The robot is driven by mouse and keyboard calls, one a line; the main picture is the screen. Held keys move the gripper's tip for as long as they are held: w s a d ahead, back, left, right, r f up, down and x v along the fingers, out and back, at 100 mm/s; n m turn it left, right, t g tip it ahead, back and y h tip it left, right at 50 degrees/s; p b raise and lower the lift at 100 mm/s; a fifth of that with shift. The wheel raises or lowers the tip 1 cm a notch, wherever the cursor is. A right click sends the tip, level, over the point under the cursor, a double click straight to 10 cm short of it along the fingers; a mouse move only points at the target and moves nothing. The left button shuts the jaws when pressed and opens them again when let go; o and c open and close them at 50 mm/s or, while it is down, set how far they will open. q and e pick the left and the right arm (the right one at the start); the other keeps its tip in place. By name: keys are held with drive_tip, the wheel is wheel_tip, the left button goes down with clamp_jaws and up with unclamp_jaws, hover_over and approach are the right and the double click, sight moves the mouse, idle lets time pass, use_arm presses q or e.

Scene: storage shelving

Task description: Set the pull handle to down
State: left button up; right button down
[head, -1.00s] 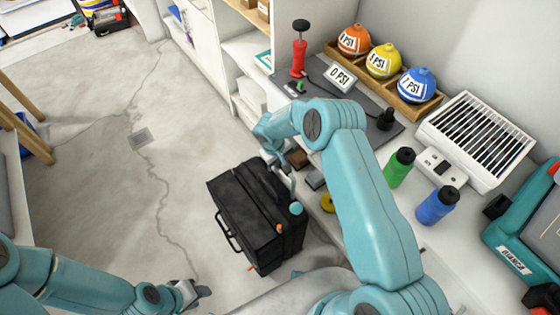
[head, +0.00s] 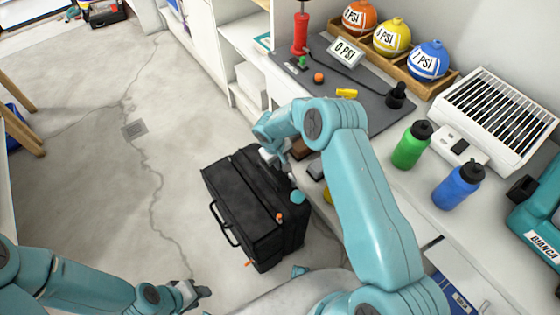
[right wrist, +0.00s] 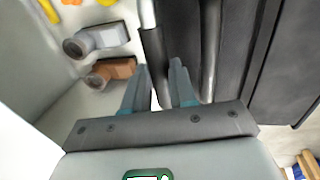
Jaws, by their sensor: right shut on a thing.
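A black case (head: 235,185) stands on the floor beside the bench. Its pull handle has two rods, seen in the right wrist view as a left rod (right wrist: 153,58) and a right rod (right wrist: 210,45). My right gripper (head: 273,157) is at the top of the case in the head view, where the arm and gripper hide much of the handle. In the right wrist view my right gripper (right wrist: 160,85) has its fingers on either side of the left rod, shut on the handle. My left gripper (head: 198,290) is low over the floor, away from the case; its jaw gap is unclear.
The bench at right holds a green bottle (head: 411,145), a blue bottle (head: 457,188), a white slatted unit (head: 490,115) and labelled balls in a wooden rack (head: 430,85). Open floor lies left of the case. Shelving (head: 245,45) stands behind it.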

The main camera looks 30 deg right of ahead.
drive_tip(key=c, duration=1.2)
unclamp_jaws()
drive_tip(key=shift+s+f, duration=0.1)
drive_tip(key=shift+f, duration=0.1)
drive_tip(key=shift+o, duration=1.4)
drive_tip(key=shift+f, duration=0.1)
drive_tip(key=shift+r, duration=0.2)
drive_tip(key=p+v, duration=0.1)
drive_tip(key=v, duration=1.5)
drive_tip(key=shift+r, duration=0.1)
